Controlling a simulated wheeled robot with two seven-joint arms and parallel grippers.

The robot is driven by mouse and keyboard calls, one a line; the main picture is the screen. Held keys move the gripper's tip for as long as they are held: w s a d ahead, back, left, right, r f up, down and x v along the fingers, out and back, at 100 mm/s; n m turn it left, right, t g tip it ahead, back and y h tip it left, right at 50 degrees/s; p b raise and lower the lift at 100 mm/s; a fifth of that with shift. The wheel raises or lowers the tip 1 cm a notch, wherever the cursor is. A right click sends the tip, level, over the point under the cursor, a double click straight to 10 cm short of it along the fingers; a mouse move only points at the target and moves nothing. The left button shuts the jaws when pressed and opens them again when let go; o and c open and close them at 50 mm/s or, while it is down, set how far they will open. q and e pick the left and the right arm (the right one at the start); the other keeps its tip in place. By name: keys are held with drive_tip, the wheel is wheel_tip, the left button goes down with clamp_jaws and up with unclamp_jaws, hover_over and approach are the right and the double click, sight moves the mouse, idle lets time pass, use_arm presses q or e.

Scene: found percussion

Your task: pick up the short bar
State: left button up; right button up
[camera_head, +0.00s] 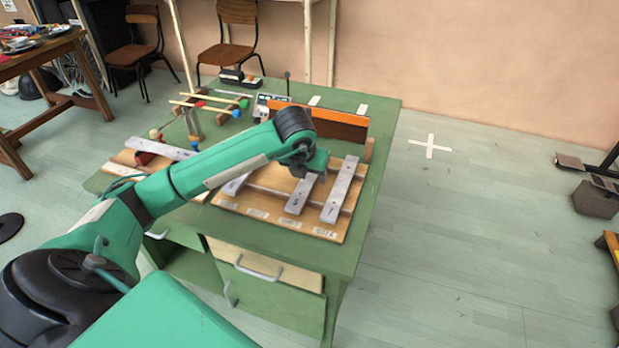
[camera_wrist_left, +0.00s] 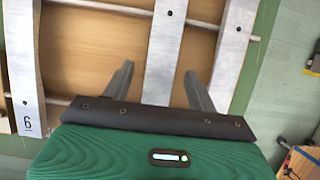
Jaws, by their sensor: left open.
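Several grey metal bars lie across a wooden frame (camera_head: 262,211) on the green bench. The middle bar (camera_head: 299,201) has its upper part hidden by my left gripper (camera_head: 311,166); I cannot tell from its visible length whether it is the short bar. The right bar (camera_head: 341,191) shows whole, and the left bar (camera_head: 233,185) is partly covered by my arm. In the left wrist view my left gripper (camera_wrist_left: 160,82) is open and empty, its two fingers on either side of the middle bar (camera_wrist_left: 164,45). Contact cannot be told. My right gripper is not in view.
Another bar (camera_head: 160,148) lies on a board at the bench's left. Mallets (camera_head: 208,103) lie at the back left. An upright orange-brown board (camera_head: 325,121) stands behind the frame. The floor right of the green bench (camera_head: 384,113) is clear around a white cross (camera_head: 430,146).

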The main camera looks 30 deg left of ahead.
use_arm(q)
drive_tip(key=c, duration=1.2)
drive_tip(key=shift+r, duration=0.1)
